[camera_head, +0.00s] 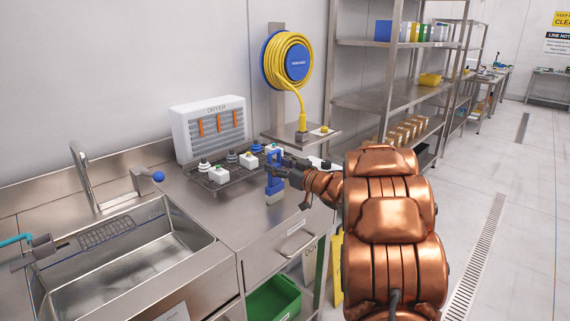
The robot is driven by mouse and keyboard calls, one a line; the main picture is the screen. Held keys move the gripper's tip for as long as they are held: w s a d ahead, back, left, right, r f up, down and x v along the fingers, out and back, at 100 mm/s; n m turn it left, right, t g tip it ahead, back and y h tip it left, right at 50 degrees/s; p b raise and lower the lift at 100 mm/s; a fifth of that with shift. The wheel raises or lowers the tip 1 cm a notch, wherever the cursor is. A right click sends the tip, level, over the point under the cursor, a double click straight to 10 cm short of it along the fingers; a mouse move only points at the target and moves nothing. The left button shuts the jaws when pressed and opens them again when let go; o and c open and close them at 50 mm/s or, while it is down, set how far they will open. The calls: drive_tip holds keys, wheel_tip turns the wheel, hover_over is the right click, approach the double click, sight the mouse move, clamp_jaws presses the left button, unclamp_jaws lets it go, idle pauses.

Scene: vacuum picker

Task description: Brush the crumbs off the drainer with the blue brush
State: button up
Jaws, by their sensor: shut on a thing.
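My gripper (285,166) is shut on the blue brush (273,184), near the right end of the steel counter. The brush is upright, with its pale bristle end pointing down at the counter; I cannot tell whether it touches. A dark rack (232,183), which looks like the drainer, lies left of the brush in front of the white dryer (209,131). Several small white and dark parts stand on the rack. Crumbs are too small to make out. My copper arm hides the area right of the gripper.
A sink (125,262) with a tap (90,180) is at the left. A small steel shelf (301,134) stands behind the gripper, below a yellow hose reel (287,60). A green bin (273,298) is under the counter. Bare counter lies between sink and brush.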

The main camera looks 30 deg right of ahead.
sight(271, 159)
drive_tip(key=a+r, duration=0.1)
drive_tip(key=s+a+r+p, duration=0.1)
drive_tip(key=shift+r+p, duration=0.3)
wheel_tip(271, 159, up, 6)
drive_tip(key=p, duration=0.5)
drive_tip(key=shift+d+f, duration=0.15)
drive_tip(key=shift+f, duration=0.1)
